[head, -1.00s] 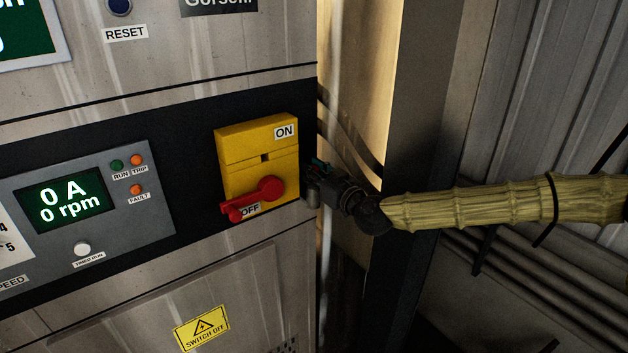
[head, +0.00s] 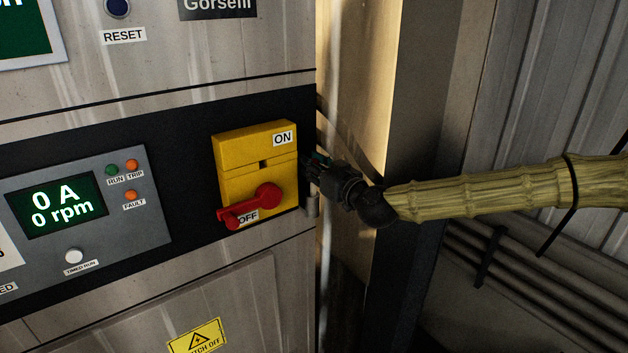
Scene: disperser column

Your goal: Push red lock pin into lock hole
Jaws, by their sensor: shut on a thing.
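A yellow switch box (head: 230,150) is on the black band of the cabinet, with ON at upper right and OFF at lower left. A small dark square hole (head: 264,164) shows in its middle. A red rotary handle (head: 267,195) points down-left to OFF, with a red end piece (head: 231,221) at its tip. I cannot tell whether that piece is the lock pin. My gripper (head: 309,167) is just right of the box, pointing left, level with the dark hole. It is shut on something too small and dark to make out.
The cabinet's right edge is beside my gripper, with a dark vertical post (head: 425,100) behind my arm. A display panel (head: 85,205) is left of the switch. A yellow warning label (head: 198,337) is below. Pipes (head: 525,285) run at lower right.

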